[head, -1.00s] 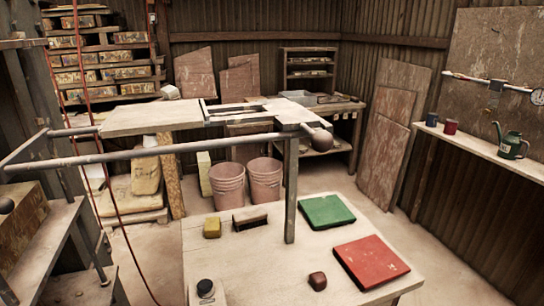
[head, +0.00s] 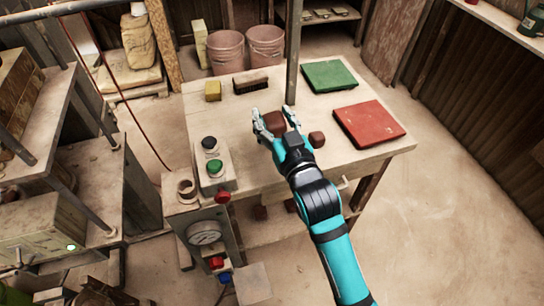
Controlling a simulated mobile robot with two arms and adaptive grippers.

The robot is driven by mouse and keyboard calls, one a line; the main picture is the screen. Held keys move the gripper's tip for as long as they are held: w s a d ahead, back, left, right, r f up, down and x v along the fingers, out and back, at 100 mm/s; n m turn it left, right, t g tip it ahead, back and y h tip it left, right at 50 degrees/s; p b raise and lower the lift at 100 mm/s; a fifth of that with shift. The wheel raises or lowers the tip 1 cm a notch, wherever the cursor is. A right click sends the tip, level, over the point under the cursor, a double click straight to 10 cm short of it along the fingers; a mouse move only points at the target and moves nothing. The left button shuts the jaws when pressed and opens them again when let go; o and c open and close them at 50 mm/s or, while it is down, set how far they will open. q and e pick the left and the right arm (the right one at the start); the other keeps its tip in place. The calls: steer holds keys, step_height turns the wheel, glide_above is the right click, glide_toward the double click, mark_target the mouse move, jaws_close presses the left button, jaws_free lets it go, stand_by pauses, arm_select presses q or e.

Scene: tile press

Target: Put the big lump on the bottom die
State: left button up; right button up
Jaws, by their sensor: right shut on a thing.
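My right gripper (head: 270,128) reaches over the work table and is shut on a dark brown lump (head: 274,121), held between its fingers. Its fingers hide part of the lump. A smaller brown lump (head: 316,139) sits on the table just right of the gripper, beside the red square pad. The held lump looks bigger. The bottom die cannot be made out for certain; metal press-like structures (head: 62,100) stand at the left. My left gripper is not in view.
The table (head: 215,120) also bears a red pad (head: 368,124), a green pad (head: 329,76), a brush (head: 251,85) and a yellow block (head: 213,91). A button box (head: 212,165) and gauge (head: 205,232) stand at its left front. A post (head: 293,50) rises behind the gripper.

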steer(key=shift+w+a+r, duration=0.1)
steer(key=shift+a+r, duration=0.1)
step_height(320, 180, down, 10)
steer(key=shift+r, duration=0.2)
stand_by(0.4)
steer(key=shift+f, duration=0.15)
steer(key=o, duration=1.4)
steer(key=shift+f, duration=0.1)
